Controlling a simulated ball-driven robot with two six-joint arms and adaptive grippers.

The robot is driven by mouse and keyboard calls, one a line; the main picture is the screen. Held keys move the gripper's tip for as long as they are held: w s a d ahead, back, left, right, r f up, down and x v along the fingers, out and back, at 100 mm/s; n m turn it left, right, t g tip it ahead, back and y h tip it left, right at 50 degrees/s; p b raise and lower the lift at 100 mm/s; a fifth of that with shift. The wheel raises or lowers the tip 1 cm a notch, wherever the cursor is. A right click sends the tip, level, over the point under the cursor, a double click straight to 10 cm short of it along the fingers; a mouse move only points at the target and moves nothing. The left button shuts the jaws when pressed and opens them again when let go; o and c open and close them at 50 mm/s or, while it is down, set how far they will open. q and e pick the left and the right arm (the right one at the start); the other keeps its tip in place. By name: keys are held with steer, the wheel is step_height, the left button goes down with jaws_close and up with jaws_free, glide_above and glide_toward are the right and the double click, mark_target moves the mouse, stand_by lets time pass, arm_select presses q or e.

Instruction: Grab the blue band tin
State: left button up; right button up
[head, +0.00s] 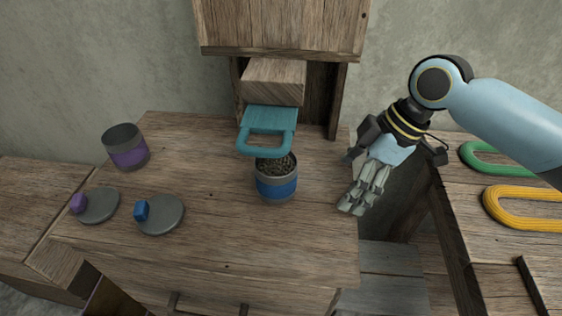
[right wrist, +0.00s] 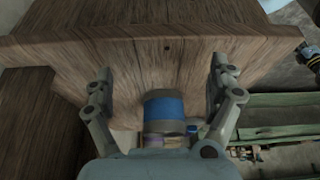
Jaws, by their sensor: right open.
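The blue band tin (head: 277,188) stands upright and open on the wooden table, with dark grainy contents inside. A teal looped handle (head: 266,131) overlaps its back rim in the head view. My right gripper (head: 360,196) hangs to the right of the tin, apart from it, near the table's right edge. In the right wrist view my right gripper (right wrist: 163,95) has its fingers spread wide. A grey object with a blue band (right wrist: 165,106) appears between and beyond them, and looks like the tin. My left gripper is out of view.
A purple band tin (head: 126,150) stands at the left. A grey lid with a blue knob (head: 161,215) and one with a purple knob (head: 98,206) lie at the front left. A wooden block (head: 274,82) juts out behind. Green (head: 490,158) and yellow (head: 520,208) loops lie right.

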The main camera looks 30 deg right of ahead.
mark_target(284, 177)
steer(key=w+a, duration=0.2)
steer(key=a, duration=0.1)
steer(key=w+a, duration=0.1)
steer(key=a, duration=0.1)
steer(key=shift+w+r, duration=0.1)
steer(key=shift+w, duration=0.1)
steer(key=shift+w+a, duration=0.4)
steer(key=w+a, duration=0.1)
steer(key=a, duration=0.1)
steer(key=w+a, duration=0.2)
steer(key=shift+b, duration=0.4)
steer(key=shift+s+a+f, duration=0.1)
steer(key=shift+f, duration=0.4)
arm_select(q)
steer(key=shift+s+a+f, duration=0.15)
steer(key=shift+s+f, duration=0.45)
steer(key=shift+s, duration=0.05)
arm_select(e)
steer(key=c, duration=1.3)
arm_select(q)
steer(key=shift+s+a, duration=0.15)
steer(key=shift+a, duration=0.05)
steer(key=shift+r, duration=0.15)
